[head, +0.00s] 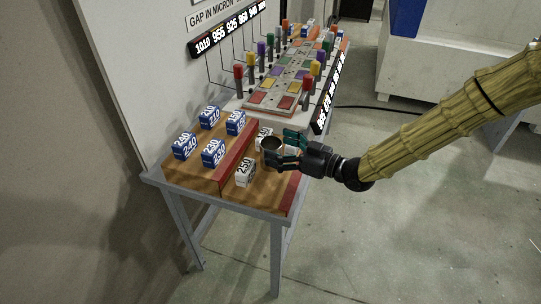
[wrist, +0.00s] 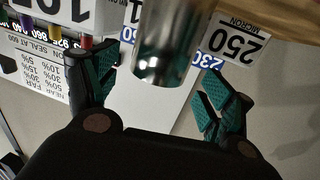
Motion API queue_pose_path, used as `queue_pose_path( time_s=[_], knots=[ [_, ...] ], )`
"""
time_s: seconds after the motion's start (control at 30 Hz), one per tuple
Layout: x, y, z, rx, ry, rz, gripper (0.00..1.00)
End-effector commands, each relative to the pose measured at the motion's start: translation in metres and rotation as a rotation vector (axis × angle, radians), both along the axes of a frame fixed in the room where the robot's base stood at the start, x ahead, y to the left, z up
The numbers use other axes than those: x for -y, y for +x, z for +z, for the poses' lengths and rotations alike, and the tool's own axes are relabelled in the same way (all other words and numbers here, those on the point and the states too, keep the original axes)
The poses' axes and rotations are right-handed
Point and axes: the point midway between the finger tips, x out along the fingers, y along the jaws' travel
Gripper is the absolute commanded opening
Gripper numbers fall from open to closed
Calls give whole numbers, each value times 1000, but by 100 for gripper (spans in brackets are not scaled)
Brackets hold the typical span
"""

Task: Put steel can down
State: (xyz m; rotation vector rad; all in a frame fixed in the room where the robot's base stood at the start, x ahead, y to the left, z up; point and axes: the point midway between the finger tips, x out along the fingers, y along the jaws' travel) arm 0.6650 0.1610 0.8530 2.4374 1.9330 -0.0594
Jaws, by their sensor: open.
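The steel can (head: 271,146) is a shiny metal cylinder with a dark open top, upright over the right part of the wooden board (head: 206,186). My gripper (head: 291,147) reaches it from the right, its teal-padded fingers spread. In the wrist view the can (wrist: 168,45) lies between the fingers of my gripper (wrist: 164,88), with a visible gap on both sides. The can's base is hidden or out of frame, so I cannot tell its contact with the board.
White blocks, one marked 250 (head: 245,172), stand close by the can. Several blue-white blocks (head: 213,153) stand left of a red divider (head: 238,155). Behind are a plate with coloured pegs (head: 280,88) and a number strip (head: 329,93).

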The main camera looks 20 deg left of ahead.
Motion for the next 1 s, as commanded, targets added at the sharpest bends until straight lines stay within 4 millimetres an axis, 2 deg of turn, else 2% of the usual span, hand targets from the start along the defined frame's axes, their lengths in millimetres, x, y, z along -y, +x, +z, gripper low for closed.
queue_pose_path(
  time_s=[0.2, 0.47, 0.77, 0.83, 0.87, 1.0],
  knots=[
    [-26, 9, -1, 0, 0, 0, 82],
    [-30, 9, -2, 0, -1, 0, 82],
    [-30, 9, -1, 0, -1, -1, 29],
    [-30, 10, -1, 0, 0, -1, 29],
    [-30, 10, -1, 0, 0, -1, 25],
    [-29, 10, -1, 0, 0, -1, 24]
  ],
)
